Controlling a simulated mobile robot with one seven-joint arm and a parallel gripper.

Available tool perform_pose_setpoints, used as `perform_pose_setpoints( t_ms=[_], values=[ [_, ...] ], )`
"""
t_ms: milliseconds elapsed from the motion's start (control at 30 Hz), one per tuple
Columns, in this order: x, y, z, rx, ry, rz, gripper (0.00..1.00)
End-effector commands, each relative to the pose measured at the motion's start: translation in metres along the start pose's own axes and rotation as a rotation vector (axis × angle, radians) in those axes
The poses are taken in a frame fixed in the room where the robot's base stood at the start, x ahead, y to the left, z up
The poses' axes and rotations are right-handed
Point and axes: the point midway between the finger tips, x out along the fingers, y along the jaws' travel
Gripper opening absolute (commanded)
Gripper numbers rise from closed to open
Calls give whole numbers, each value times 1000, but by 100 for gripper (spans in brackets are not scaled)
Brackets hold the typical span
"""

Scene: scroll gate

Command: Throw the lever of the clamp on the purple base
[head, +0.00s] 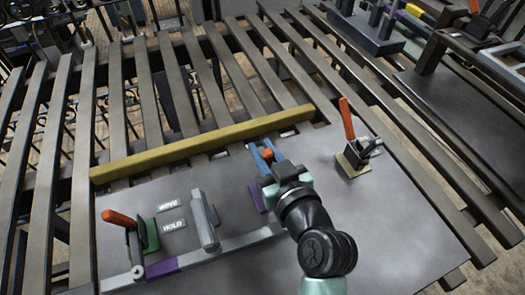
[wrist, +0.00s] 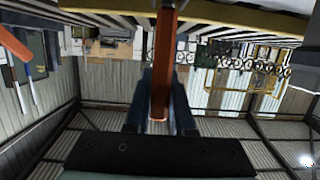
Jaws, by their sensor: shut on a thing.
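The clamp on the purple base (head: 257,197) is mostly hidden behind my arm in the head view; only a strip of purple shows. Its orange lever shows as a small patch (head: 267,154) between the blue fingers of my gripper (head: 262,157). In the wrist view the orange lever (wrist: 163,60) runs upright between the two blue fingers of my gripper (wrist: 160,105), which is shut on it. The lever's exact angle and the clamp's jaw are hidden.
A green-base clamp (head: 150,234) with an orange lever stands at left, a yellowish-base clamp (head: 352,163) with an upright orange lever at right. A yellow bar (head: 200,145) lies behind my gripper. A grey upright (head: 205,220) stands by the HOLD label (head: 174,225).

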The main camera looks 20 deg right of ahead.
Motion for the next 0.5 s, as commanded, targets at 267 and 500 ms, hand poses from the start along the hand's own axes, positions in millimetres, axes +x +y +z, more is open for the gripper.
perform_pose_setpoints(
  t_ms=[267,500],
  values=[
    [0,0,1,1,-2,0,0],
    [0,0,1,1,-3,0,52]
  ],
)
